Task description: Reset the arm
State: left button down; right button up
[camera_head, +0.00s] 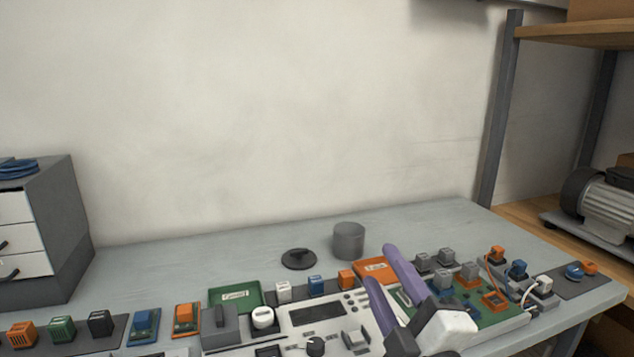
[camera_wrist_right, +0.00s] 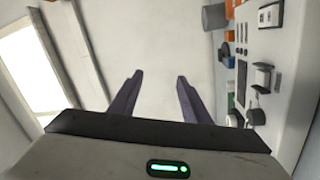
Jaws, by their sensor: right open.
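My right gripper (camera_head: 380,265) reaches in from the bottom of the head view, its two purple fingers spread apart over the bench. Nothing is between the fingers. In the right wrist view the open fingers (camera_wrist_right: 159,76) point at a pale wall area, with the grey-white panel (camera_wrist_right: 282,95) off to the right. In the head view the fingers hide part of the light grey panel unit (camera_head: 330,318) and part of the orange tray (camera_head: 372,268). My left gripper is not in view.
The workbench (camera_head: 200,262) holds a grey cup (camera_head: 349,240), a black round part (camera_head: 298,258), a green tray (camera_head: 236,296) and a green circuit board (camera_head: 480,310) with connectors. Several coloured blocks line the front left. A drawer cabinet (camera_head: 60,215) stands left; a shelf rack (camera_head: 497,110) stands right. The bench's back strip is mostly clear.

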jog(key=s+d+f+m+g+h, duration=0.1)
jog(key=s+d+f+m+g, duration=0.2)
jog(key=f, duration=0.4)
jog(key=s+d+f+m+g+h, duration=0.1)
jog(key=s+d+f+m+g, duration=0.2)
jog(key=f, duration=0.4)
jog(key=s+d+f+m+g+h, duration=0.1)
jog(key=s+d+f+m+g, duration=0.2)
jog(key=f, duration=0.4)
jog(key=s+d+f+m+g, duration=0.25)
jog(key=s+f, duration=0.25)
jog(key=s, duration=0.5)
jog(key=s+d+f+m+g, duration=0.1)
jog(key=s+f+m+g, duration=0.25)
jog(key=s+f, duration=0.45)
pick_arm(q)
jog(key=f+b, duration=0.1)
jog(key=b, duration=0.1)
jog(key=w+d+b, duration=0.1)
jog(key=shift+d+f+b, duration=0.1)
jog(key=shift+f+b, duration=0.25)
pick_arm(e)
jog(key=w+a+f+t+y, duration=0.1)
jog(key=w+a+f+t, duration=0.2)
jog(key=a+f, duration=0.4)
notch_tip(320, 180, down, 4)
jog(key=shift+f+n+t+y, duration=0.15)
jog(key=shift+n+t+y, duration=0.2)
jog(key=shift+t, duration=0.35)
